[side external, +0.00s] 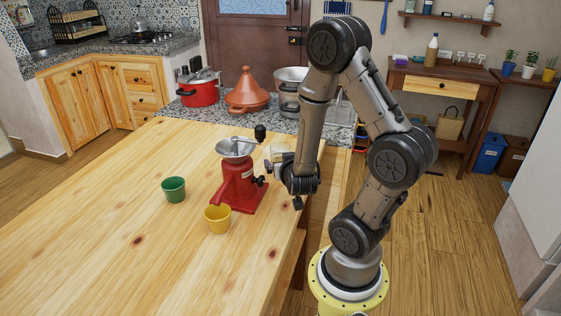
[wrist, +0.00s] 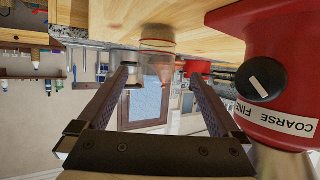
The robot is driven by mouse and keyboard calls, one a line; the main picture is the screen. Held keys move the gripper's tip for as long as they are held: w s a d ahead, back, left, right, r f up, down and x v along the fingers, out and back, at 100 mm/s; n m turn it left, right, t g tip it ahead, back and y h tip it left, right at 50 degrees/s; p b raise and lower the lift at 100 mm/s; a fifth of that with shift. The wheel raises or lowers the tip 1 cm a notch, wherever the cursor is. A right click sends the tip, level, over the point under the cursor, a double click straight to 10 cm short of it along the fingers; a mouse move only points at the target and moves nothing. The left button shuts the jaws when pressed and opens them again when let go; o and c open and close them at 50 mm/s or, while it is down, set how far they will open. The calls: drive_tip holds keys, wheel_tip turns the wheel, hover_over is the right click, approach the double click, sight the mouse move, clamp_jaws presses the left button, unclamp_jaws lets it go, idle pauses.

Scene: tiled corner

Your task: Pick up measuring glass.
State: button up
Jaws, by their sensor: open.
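The measuring glass is a clear, see-through vessel (wrist: 157,64) standing on the wooden table. In the wrist view, which is upside down, it shows between and beyond my fingertips. In the side view a pale clear shape (side external: 278,151) behind the grinder appears to be the glass, partly hidden by my wrist. My gripper (wrist: 160,76) is open and empty, with one finger on each side of the glass in the picture. It looks short of the glass, though the exact gap is hard to judge. In the side view my gripper (side external: 269,172) is low over the table, beside the grinder.
A red coffee grinder (side external: 238,188) stands close beside my gripper; its red body (wrist: 262,75) fills the right of the wrist view. A yellow cup (side external: 218,220) and green cup (side external: 174,190) stand nearer the front. The table's (side external: 100,235) left part is clear. Pots stand on the counter behind.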

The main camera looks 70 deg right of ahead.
sight(281, 158)
drive_tip(key=x, duration=0.6)
drive_tip(key=shift+w+d+f, duration=0.1)
drive_tip(key=shift+d, duration=0.25)
drive_tip(key=shift+x, duration=2.5)
drive_tip(key=shift+d, duration=0.1)
drive_tip(key=c, duration=1.4)
drive_tip(key=shift+r, duration=0.25)
